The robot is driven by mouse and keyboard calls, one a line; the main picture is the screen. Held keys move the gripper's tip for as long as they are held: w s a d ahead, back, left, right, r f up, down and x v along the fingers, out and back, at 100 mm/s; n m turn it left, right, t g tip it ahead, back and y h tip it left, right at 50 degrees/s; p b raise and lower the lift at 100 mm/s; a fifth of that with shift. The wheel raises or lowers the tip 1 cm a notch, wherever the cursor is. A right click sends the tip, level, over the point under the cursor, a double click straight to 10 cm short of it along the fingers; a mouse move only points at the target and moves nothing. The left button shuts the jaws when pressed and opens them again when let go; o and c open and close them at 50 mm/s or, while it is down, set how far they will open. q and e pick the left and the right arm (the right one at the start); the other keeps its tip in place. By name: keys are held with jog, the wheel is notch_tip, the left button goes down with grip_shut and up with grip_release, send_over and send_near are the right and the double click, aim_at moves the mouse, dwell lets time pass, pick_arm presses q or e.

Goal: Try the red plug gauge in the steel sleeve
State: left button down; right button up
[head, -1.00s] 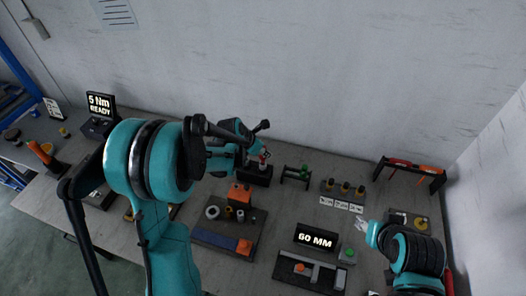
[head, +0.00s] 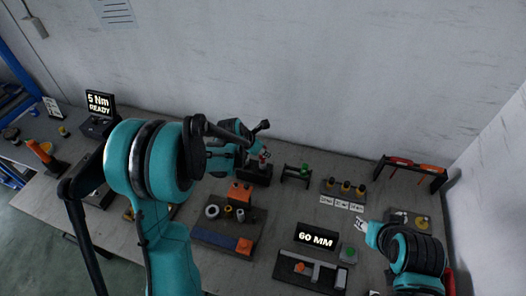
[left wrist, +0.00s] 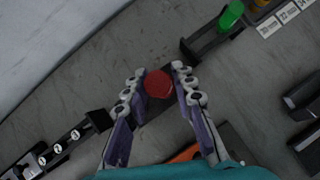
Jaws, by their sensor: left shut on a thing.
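The red plug gauge (left wrist: 159,84) shows its round red end between the fingers in the left wrist view. In the head view a bit of its red (head: 265,154) shows just above a dark stand (head: 257,175). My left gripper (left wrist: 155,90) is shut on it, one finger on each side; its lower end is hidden. A pale grey ring (head: 212,212), perhaps the steel sleeve, lies on a dark tray (head: 222,240) nearer me. My right gripper (head: 361,226) is small at the right; its finger gap is unclear.
A green-handled gauge (head: 305,168) rests in a black stand to the right. A "60 MM" display (head: 317,237) and fixture (head: 310,272) are in front. The wall (head: 300,80) rises close behind the bench.

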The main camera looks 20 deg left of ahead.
pick_arm(q)
jog(key=shift+r, duration=0.15)
pick_arm(e)
jog(key=shift+r, duration=0.1)
dwell(0.4)
pick_arm(q)
jog(key=shift+r, duration=0.3)
pick_arm(e)
jog(key=shift+r, duration=0.1)
pick_arm(q)
jog(key=shift+a, duration=0.1)
pick_arm(e)
jog(key=shift+f, duration=0.4)
dwell(1.3)
